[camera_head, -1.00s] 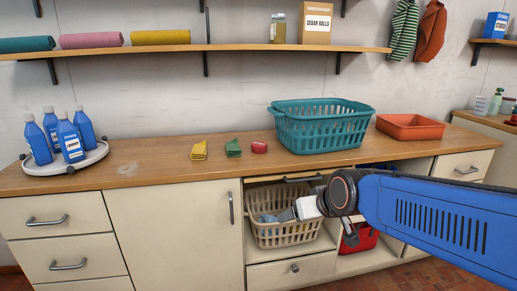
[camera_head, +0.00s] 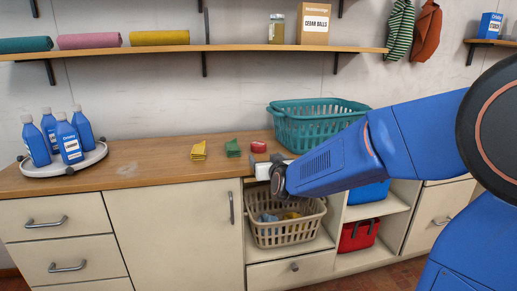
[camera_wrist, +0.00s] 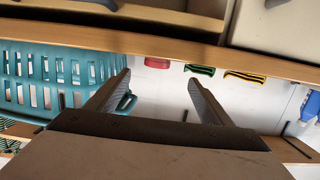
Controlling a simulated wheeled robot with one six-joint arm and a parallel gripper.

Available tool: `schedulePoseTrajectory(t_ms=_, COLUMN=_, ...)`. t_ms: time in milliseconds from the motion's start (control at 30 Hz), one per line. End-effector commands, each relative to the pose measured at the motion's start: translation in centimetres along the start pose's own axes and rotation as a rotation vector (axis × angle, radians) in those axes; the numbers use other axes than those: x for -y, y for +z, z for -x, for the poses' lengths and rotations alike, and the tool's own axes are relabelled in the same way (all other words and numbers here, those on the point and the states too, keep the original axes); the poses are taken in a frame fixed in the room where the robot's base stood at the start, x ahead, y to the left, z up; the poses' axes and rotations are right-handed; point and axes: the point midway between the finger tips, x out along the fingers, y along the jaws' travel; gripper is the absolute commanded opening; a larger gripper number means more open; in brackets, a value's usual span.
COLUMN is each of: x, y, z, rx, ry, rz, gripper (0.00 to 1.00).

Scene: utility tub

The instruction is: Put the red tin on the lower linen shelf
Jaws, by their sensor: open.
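The red tin (camera_head: 258,146) is a small, low red piece on the wooden counter, right of a green sponge. It also shows in the wrist view (camera_wrist: 157,63), beyond and between my fingers. My gripper (camera_head: 264,160) is at the counter's front edge, just in front of the tin, open and empty. In the wrist view its two fingers (camera_wrist: 158,82) stand wide apart. A wall shelf (camera_head: 230,47) bears teal, pink and yellow rolled cloths on its left, and a jar and a cedar balls box on its right. Brackets show above it.
A teal basket (camera_head: 290,128) stands right of the tin. Yellow (camera_head: 198,151) and green (camera_head: 232,149) sponges lie left of it. Blue bottles stand on a round tray (camera_head: 92,160) at far left. Below are a beige basket (camera_head: 285,232) and a red box (camera_head: 358,236).

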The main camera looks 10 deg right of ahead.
Motion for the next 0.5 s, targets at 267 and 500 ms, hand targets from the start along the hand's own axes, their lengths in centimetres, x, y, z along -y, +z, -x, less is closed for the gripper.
schedulePoseTrajectory(t_ms=267, x=0.0, y=0.1, z=-4.1, rx=0.002, ry=0.000, rz=0.000, gripper=0.74)
schedulePoseTrajectory(t_ms=500, x=-0.1, y=0.1, z=-7.7, rx=0.002, ry=0.000, rz=-0.001, gripper=0.74)
